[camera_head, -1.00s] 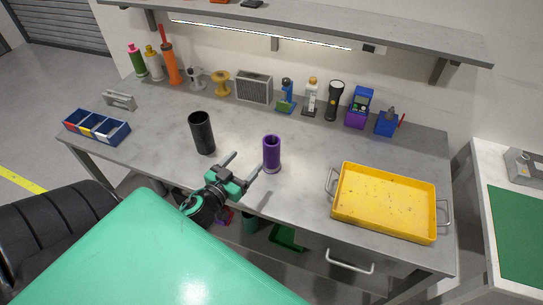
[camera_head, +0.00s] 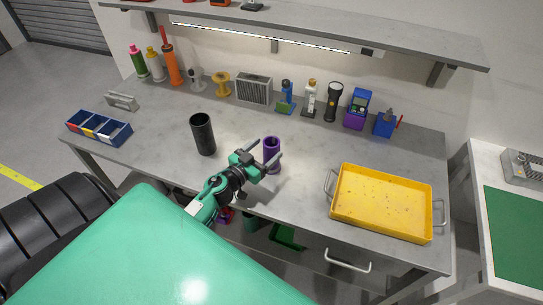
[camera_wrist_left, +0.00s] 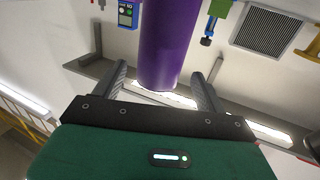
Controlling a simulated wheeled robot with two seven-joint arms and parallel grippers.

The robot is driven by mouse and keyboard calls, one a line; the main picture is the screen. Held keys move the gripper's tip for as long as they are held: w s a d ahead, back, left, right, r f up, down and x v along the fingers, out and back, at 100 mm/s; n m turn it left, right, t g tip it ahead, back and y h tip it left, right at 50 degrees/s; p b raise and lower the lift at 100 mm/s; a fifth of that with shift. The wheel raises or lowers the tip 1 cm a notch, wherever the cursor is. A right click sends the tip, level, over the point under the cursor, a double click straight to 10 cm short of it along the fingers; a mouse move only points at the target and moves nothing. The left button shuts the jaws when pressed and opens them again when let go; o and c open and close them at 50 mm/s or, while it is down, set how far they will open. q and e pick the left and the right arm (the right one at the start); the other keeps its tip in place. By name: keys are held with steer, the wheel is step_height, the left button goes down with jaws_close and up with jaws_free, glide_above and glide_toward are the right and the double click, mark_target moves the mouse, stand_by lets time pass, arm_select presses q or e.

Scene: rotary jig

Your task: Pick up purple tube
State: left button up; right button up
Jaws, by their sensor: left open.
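The purple tube (camera_head: 271,152) stands upright on the grey workbench (camera_head: 300,205), near the middle. My left gripper (camera_head: 263,150) is open, with its fingers at the tube's sides; it partly hides the tube in the head view. In the left wrist view the purple tube (camera_wrist_left: 168,45) sits between the two spread fingers of the left gripper (camera_wrist_left: 160,88), and gaps show on both sides. My right gripper does not show.
A black tube (camera_head: 203,135) stands left of the purple one. A yellow tray (camera_head: 382,225) with side handles lies at the right. A blue bin (camera_head: 97,127) sits at the left. Several bottles and tools, including a flashlight (camera_head: 333,103), line the back.

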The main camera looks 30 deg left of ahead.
mark_target(275, 144)
arm_select(q)
steer(key=shift+w+d+f+p, duration=0.1)
steer(key=shift+w+d+p, duration=0.15)
steer(key=shift+w, duration=1.05)
steer(key=shift+w+d+f+p, duration=0.1)
steer(key=shift+w+p, duration=0.1)
steer(key=shift+w, duration=1.05)
steer(key=c, duration=1.4)
